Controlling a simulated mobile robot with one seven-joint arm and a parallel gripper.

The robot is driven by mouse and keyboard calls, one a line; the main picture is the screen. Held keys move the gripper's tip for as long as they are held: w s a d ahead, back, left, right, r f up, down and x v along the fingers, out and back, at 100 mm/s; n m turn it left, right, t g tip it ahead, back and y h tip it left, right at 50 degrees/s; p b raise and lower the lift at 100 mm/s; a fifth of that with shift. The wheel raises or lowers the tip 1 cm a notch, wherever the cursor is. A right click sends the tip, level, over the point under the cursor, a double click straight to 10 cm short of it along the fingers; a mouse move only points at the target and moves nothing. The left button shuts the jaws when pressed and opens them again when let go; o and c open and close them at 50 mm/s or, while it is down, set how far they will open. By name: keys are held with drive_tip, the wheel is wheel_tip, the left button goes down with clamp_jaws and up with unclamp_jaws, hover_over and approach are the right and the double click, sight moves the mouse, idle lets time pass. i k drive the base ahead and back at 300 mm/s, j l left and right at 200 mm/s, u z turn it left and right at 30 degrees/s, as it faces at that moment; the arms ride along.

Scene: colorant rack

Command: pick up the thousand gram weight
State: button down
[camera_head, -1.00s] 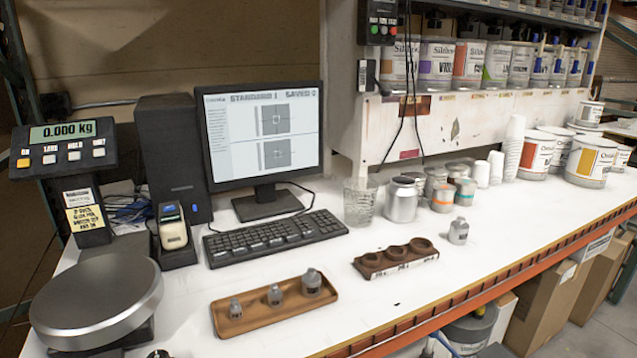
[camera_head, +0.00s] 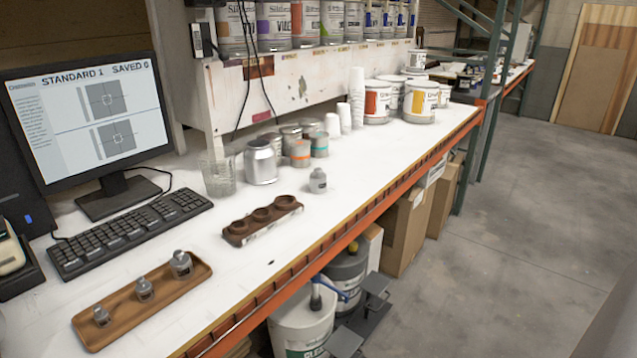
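Several grey metal weights with knobs show in the head view. A small weight (camera_head: 101,316), a medium weight (camera_head: 144,290) and a larger weight (camera_head: 181,265) stand upright in a wooden tray (camera_head: 112,341) at the lower left. Another weight (camera_head: 318,181) stands alone on the white bench, right of a dark brown holder (camera_head: 240,236) with three round recesses that look empty. The markings are too small to read, so I cannot tell which is the thousand gram weight. My gripper is not in view.
A keyboard (camera_head: 130,235) and monitor (camera_head: 85,120) are at the left. A glass beaker (camera_head: 217,177), a metal can (camera_head: 261,162) and paint cans (camera_head: 421,102) stand behind. The orange bench edge (camera_head: 330,245) runs diagonally. Buckets (camera_head: 300,325) and boxes (camera_head: 404,232) are below; grey floor lies right.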

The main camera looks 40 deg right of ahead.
sight(317, 180)
drive_tip(key=i+l+z, duration=0.35)
drive_tip(key=l, duration=0.3)
drive_tip(key=i+l+z, duration=0.3)
drive_tip(key=i+l, duration=0.2)
drive_tip(key=i, duration=0.15)
